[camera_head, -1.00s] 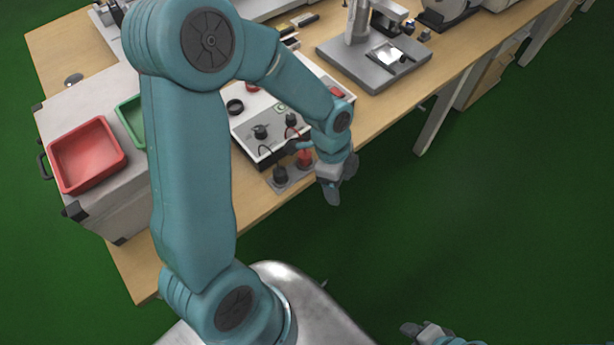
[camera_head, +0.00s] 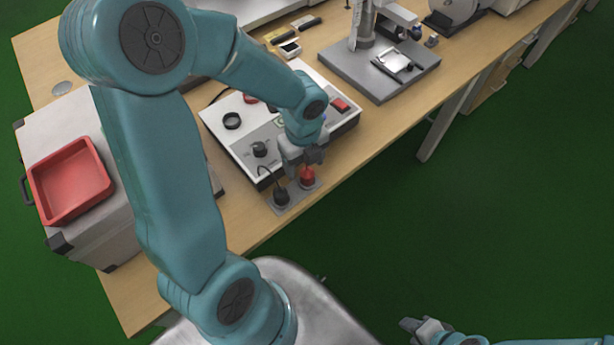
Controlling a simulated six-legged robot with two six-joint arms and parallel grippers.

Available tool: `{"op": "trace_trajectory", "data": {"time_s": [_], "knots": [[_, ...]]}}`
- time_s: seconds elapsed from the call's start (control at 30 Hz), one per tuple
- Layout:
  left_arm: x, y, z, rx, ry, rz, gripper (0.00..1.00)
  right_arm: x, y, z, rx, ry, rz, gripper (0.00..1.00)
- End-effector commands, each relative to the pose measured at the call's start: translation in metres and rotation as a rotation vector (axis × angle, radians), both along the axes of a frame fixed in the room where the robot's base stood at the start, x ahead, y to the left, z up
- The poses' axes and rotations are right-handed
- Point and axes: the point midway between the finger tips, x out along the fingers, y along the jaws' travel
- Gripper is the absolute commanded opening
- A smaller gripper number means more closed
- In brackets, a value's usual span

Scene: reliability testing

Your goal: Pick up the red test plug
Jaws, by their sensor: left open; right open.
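The red test plug (camera_head: 307,176) stands upright on a small grey plate (camera_head: 296,200) at the table's front edge. A black plug (camera_head: 281,194) stands just left of it on the same plate. My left gripper (camera_head: 307,161) is open, its fingers just above the red plug, in front of the test box. I cannot tell from this view whether the fingers touch the plug. My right gripper (camera_head: 416,328) is open and empty at the bottom edge, well away from the table.
The white test box (camera_head: 236,137) with knobs and a red switch lies behind the plugs. A grey stand (camera_head: 385,77) is behind to the right. A red tray (camera_head: 70,181) sits on a grey case (camera_head: 108,225) at the left.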

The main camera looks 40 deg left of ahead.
Motion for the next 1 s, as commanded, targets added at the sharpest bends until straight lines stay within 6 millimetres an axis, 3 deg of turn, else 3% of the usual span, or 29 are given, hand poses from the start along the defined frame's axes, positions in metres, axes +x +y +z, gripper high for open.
{"op": "trace_trajectory", "data": {"time_s": [0.3, 0.57, 0.6, 0.77, 0.8, 1.0], "knots": [[0.005, -0.002, -0.048, -0.001, 0.003, 0.001, 0.67, 0.0, 0.0, -0.011, 0.0, 0.0, 0.0, 0.43], [0.008, 0.0, -0.051, -0.001, 0.0, 0.001, 0.67, 0.0, 0.0, -0.011, 0.0, 0.0, 0.0, 0.43], [0.008, 0.0, -0.051, -0.001, 0.0, 0.001, 0.63, 0.0, 0.0, -0.011, 0.0, 0.0, 0.0, 0.43], [0.007, 0.0, -0.05, -0.001, 0.0, 0.001, 0.11, 0.0, 0.0, -0.011, 0.0, 0.0, 0.0, 0.43], [0.007, 0.0, -0.05, -0.001, 0.0, 0.001, 0.05, 0.0, 0.0, -0.011, 0.0, 0.0, 0.0, 0.43], [0.007, 0.0, -0.05, -0.001, 0.0, 0.001, 0.05, 0.0, 0.0, -0.011, 0.0, 0.0, 0.001, 0.43]]}}
